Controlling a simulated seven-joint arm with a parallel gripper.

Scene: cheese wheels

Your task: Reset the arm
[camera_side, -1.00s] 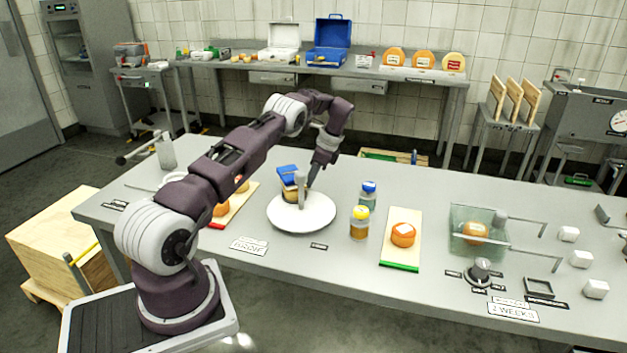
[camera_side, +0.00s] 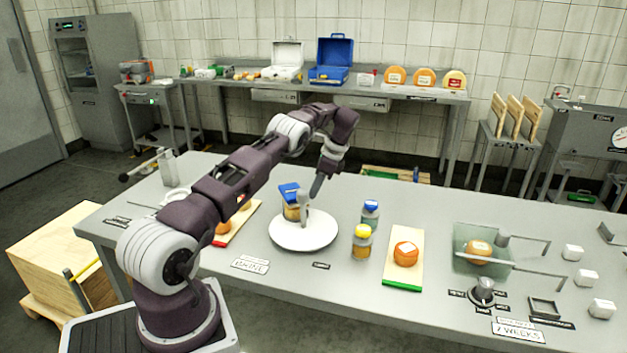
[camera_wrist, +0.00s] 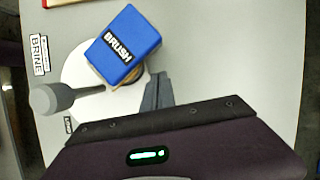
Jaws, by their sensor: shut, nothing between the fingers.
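My gripper (camera_side: 316,190) hangs above the white round plate (camera_side: 318,238), with its fingers together and empty. In the wrist view its closed fingers (camera_wrist: 158,92) point past the right side of a blue block labelled BRUSH (camera_wrist: 122,46). The blue block (camera_side: 289,189) sits on an amber item (camera_side: 291,212) at the plate's back. A grey round-ended handle (camera_side: 303,205) stands in front of it; its knob also shows in the wrist view (camera_wrist: 43,98). The fingers look apart from these things.
A yellow-lidded jar (camera_side: 362,242) and a blue-lidded jar (camera_side: 370,213) stand right of the plate. An orange cheese (camera_side: 405,254) lies on a board further right, before a clear tank (camera_side: 462,240). Another board (camera_side: 232,236) lies left. The air above the table is open.

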